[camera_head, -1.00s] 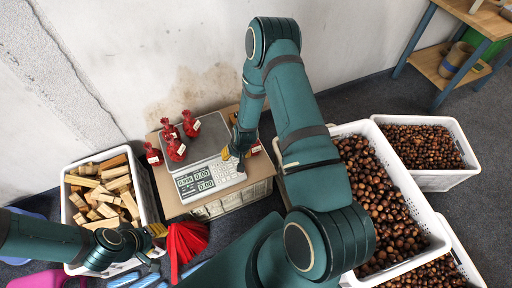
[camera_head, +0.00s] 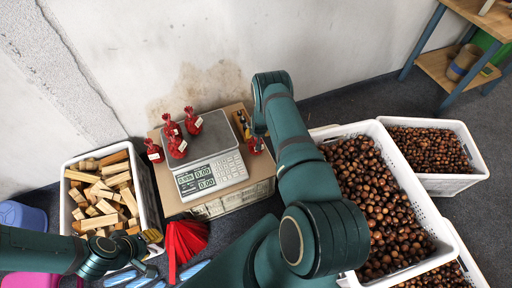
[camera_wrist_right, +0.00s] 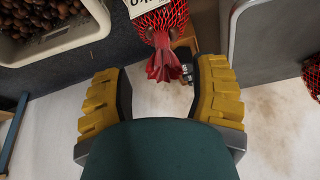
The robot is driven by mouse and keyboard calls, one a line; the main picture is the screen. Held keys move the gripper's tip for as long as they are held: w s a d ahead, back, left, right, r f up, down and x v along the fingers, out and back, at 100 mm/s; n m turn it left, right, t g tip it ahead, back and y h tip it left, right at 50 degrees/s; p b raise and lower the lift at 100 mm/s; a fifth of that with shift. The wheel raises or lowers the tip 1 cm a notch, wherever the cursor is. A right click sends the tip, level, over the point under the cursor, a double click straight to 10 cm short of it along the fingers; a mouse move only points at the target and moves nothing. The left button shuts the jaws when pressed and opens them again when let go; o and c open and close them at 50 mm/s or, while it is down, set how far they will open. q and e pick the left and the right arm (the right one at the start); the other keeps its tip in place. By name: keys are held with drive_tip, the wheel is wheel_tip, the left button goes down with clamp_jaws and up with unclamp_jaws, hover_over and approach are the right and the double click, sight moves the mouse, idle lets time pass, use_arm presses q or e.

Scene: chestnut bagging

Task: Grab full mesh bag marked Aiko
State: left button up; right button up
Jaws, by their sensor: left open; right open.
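A red mesh bag with a white tag (camera_wrist_right: 158,22) lies just ahead of my right gripper (camera_wrist_right: 160,92), its gathered red neck pointing in between the open yellow fingers. The tag is cut off and upside down, so I cannot read the full name. In the head view this bag (camera_head: 256,146) is beside the scale's right edge, partly hidden by my right arm. The right gripper is open and empty. Several other red bags (camera_head: 177,148) stand on and beside the scale (camera_head: 208,140). My left gripper (camera_head: 149,252) is open at the lower left, by the wood crate.
The cardboard-topped stand (camera_head: 172,206) carries the scale and small items. A white crate of wood blocks (camera_head: 66,205) stands left. White crates of chestnuts (camera_head: 410,178) fill the right. A red funnel-like item (camera_head: 186,240) lies in front. The wall is close behind.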

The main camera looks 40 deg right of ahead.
sight(256, 142)
drive_tip(key=shift+b+x, duration=1.2)
drive_tip(key=shift+x, duration=1.7)
drive_tip(key=shift+a, duration=0.2)
drive_tip(key=shift+w+r, duration=0.1)
clamp_jaws()
